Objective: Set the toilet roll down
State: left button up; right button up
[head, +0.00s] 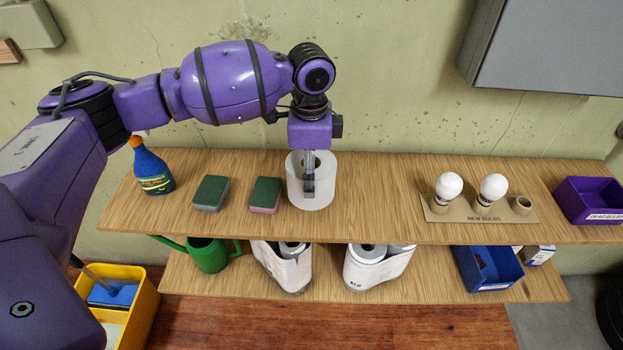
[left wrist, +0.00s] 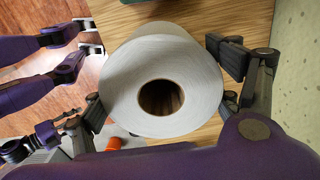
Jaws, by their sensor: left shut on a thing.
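The white toilet roll (head: 296,190) is upright at the upper wooden shelf board, right of two sponges. I cannot tell whether its base touches the board or hangs just above it. My left gripper (head: 311,172) comes down from above and is shut on the roll, one finger against its near side. In the left wrist view the roll (left wrist: 205,95) shows its end and dark core hole, with fingers of my left gripper (left wrist: 163,85) on both sides.
A spray bottle (head: 151,170) and two sponges (head: 211,193) (head: 265,195) stand left of the roll. A bulb holder (head: 470,212) and a purple bin (head: 590,200) are farther right. The board between roll and bulbs is clear. The lower shelf (head: 220,285) holds more rolls and a green watering can (head: 208,254).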

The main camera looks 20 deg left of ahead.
pick_arm(q)
jog(key=f, duration=0.2)
jog(key=w+f, duration=0.1)
jog(key=f, duration=0.1)
jog(key=shift+w+a, duration=0.1)
jog(key=shift+a, duration=0.1)
jog(key=shift+f, duration=0.15)
pick_arm(e)
jog(key=shift+s+f, duration=0.4)
jog(key=shift+s, duration=0.05)
pick_arm(q)
jog(key=shift+f, duration=0.2)
jog(key=o, duration=1.2)
jog(key=shift+c, duration=0.2)
